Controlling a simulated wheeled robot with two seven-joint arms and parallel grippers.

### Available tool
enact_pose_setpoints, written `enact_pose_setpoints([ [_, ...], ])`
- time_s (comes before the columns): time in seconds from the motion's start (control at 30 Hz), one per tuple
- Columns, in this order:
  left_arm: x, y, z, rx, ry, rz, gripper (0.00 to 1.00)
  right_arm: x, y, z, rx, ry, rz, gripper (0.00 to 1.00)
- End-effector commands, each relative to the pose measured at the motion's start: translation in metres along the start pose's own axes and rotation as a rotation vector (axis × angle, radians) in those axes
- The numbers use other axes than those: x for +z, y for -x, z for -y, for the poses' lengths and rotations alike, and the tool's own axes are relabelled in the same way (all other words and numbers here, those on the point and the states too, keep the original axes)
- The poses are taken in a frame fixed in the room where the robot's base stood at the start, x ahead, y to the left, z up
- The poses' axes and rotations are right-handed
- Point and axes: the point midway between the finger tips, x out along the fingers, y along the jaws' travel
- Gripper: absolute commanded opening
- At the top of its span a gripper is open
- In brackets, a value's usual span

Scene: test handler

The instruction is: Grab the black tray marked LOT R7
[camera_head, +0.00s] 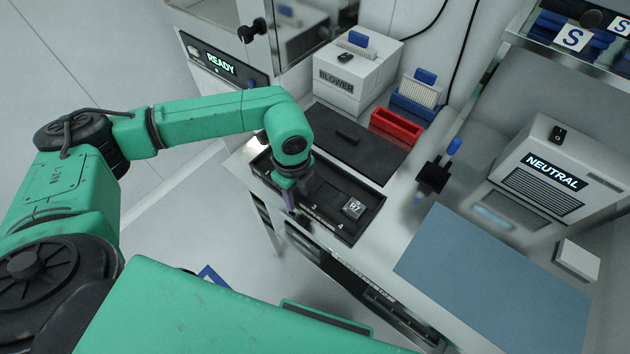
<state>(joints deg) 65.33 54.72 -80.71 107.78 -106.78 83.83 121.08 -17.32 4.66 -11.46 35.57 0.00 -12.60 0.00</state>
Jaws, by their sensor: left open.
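The black tray (332,184) lies near the front edge of the white counter, in the middle of the view. A small grey block (353,208) marked R7 sits in its right part, and the numbers 3 and 4 show along its near side. I cannot read the word LOT. My left gripper (290,203) points down at the left part of the tray, over its near edge. It is open, with nothing visible between its fingers. The wrist hides part of the tray's left end. I cannot tell whether the fingers touch the tray. My right gripper is not in view.
Behind the tray lie a dark mat (365,150), a red bin (397,128) and a white BLOWER box (352,78). A black device with a blue top (434,176) stands right of it. A blue-grey mat (490,285) lies clear in front of the NEUTRAL unit (560,170).

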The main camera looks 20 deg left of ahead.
Motion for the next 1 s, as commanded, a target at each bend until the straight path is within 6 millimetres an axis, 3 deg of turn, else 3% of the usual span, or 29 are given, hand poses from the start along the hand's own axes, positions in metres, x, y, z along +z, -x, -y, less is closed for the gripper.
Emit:
enact_pose_setpoints([
  [0.3, -0.0001, -0.0032, 0.0, 0.0, 0.0, 0.0, 0.42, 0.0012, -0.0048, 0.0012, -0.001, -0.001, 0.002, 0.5],
  [0.43, 0.0, -0.0021, 0.0, 0.0, 0.0, 0.0, 0.0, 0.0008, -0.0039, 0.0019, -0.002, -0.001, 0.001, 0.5],
  [1.0, 0.0001, -0.002, 0.0, 0.0, 0.0, 0.0, 0.0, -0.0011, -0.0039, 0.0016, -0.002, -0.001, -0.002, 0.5],
])
